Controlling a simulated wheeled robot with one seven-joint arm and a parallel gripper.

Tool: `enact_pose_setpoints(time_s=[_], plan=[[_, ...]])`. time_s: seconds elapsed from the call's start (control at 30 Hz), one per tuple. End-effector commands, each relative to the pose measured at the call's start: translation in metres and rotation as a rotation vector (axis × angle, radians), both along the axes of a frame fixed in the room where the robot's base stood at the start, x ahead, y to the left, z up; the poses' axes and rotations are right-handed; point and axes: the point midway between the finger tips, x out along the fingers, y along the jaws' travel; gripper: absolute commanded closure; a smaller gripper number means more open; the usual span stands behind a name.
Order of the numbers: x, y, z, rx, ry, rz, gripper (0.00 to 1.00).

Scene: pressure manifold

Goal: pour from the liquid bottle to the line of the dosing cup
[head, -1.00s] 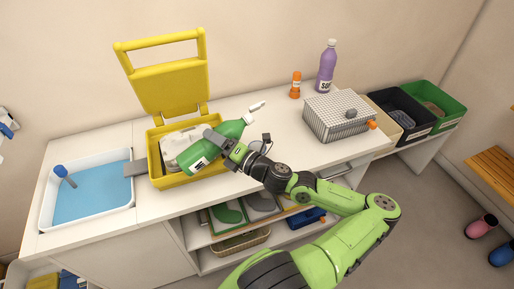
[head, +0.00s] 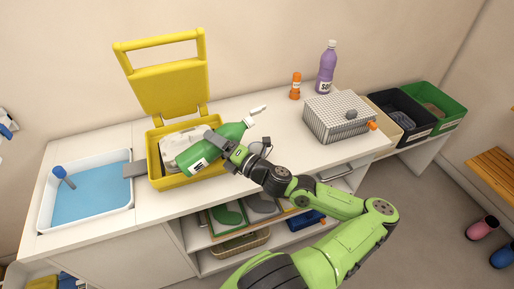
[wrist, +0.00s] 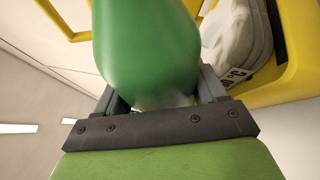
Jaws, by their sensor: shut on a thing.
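The liquid bottle is a green bottle (head: 203,154) with a white nozzle and a label near its base. It is tilted, nozzle toward the upper right and base toward the lower left, in front of the yellow box. My gripper (head: 216,142) is shut on the bottle's body. In the wrist view the green bottle (wrist: 147,45) fills the space between the fingers of my gripper (wrist: 160,95). I cannot make out a dosing cup with certainty in either view.
An open yellow box (head: 153,160) holding a pale item stands behind the bottle. A white tray with blue inside (head: 132,190) is at left. A purple bottle (head: 327,70), an orange container (head: 295,87) and a grey checked box (head: 335,125) are at right. The mid-counter is clear.

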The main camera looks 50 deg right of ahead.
Motion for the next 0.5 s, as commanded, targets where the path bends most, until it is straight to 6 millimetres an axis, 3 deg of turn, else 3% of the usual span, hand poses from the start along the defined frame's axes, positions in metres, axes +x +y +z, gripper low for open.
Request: enact_pose_setpoints(time_s=[0.5], plan=[[-0.0006, -0.0013, -0.0005, 0.030, -0.015, -0.001, 0.86]])
